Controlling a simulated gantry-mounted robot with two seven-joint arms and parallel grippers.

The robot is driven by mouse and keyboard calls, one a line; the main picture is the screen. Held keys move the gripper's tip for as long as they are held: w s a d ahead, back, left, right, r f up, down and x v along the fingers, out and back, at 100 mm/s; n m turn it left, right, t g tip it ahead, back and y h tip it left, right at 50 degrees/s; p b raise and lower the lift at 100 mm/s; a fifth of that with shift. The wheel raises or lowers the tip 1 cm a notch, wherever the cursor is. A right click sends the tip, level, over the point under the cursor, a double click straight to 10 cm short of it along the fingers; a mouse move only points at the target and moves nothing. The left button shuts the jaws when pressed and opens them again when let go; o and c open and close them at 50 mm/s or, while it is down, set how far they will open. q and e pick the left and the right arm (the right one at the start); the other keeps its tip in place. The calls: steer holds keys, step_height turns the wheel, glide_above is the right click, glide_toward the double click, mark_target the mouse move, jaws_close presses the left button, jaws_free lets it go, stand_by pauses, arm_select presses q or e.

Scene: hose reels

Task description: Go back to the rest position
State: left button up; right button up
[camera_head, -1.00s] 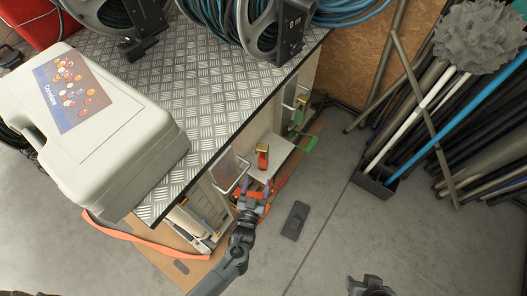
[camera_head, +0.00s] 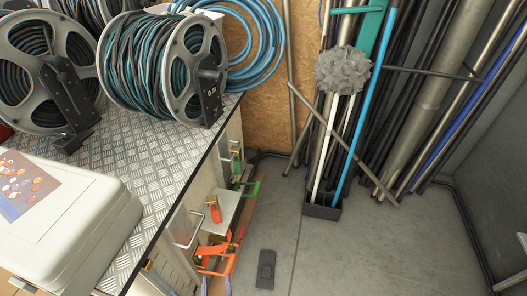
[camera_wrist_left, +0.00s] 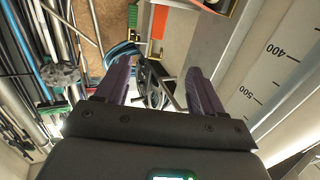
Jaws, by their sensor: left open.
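My left gripper (camera_head: 216,286) shows only as two purple fingertips at the bottom edge of the head view. They stand apart, just below an orange-handled tool (camera_head: 215,258) at the side of the workbench. The rest of that arm is cut off by the frame. In the left wrist view the two purple fingers of my left gripper (camera_wrist_left: 157,70) are spread with nothing held between them. Hoses and reels show blurred and far off behind the gap. My right gripper is not in the frames now.
A checker-plate workbench (camera_head: 150,165) carries hose reels (camera_head: 165,75) and a pale case (camera_head: 80,225). Poles and pipes (camera_head: 420,90) lean at the back right, some in a black holder (camera_head: 322,210). A dark flat object (camera_head: 266,268) lies on otherwise clear floor (camera_head: 370,255).

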arm_select(q)
steer(key=s+a+r+g+h+p, duration=0.1)
steer(key=s+a+r+g+p, duration=0.1)
steer(key=r+p, duration=0.55)
steer(key=s+a+r+m+g+p, duration=0.1)
steer(key=a+r+p, duration=0.3)
steer(key=r, duration=0.7)
steer(key=s+a+r+g+h+p, duration=0.1)
steer(key=s+r+g+p, duration=0.1)
steer(key=r+p, duration=0.6)
steer(key=s+r+m+g+p, duration=0.3)
steer(key=s+r+g, duration=0.7)
steer(key=s, duration=0.4)
step_height(320, 180, up, 36)
steer(key=t+p, duration=0.1)
steer(key=p, duration=3.4)
steer(key=shift+w+d+h, duration=0.2)
steer(key=shift+w+h, duration=0.05)
steer(key=shift+h, duration=0.05)
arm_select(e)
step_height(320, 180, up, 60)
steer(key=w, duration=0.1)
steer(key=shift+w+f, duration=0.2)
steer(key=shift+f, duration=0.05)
